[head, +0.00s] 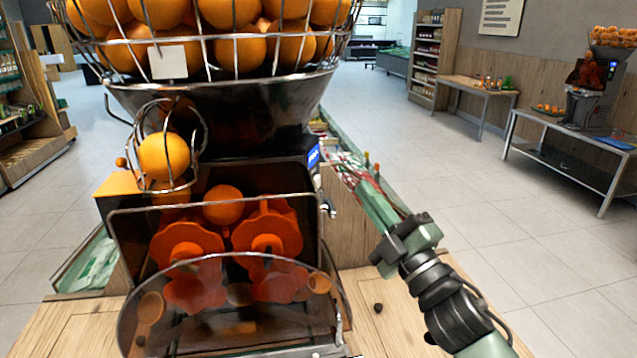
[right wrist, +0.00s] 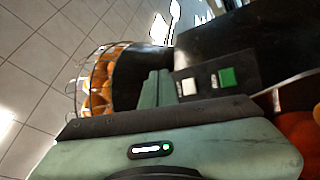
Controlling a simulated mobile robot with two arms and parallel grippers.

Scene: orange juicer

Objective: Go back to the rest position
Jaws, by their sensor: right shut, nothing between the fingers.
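The orange juicer (head: 225,120) stands close in front, left of centre in the head view. Its wire basket of oranges (head: 235,50) is on top, and orange pressing wheels (head: 268,235) show behind a clear cover (head: 240,315). My right gripper (head: 368,190) reaches in from the lower right, to the right of the juicer, with its fingers shut and empty. In the right wrist view its green fingers (right wrist: 155,90) point at the juicer's dark side panel, beside a white button (right wrist: 189,86) and a green button (right wrist: 227,77). My left gripper is not in view.
The juicer stands on a wooden counter (head: 65,325). A wooden table (head: 465,85) and a metal table with another juicer (head: 590,90) stand at the back right. Tiled floor on the right is clear.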

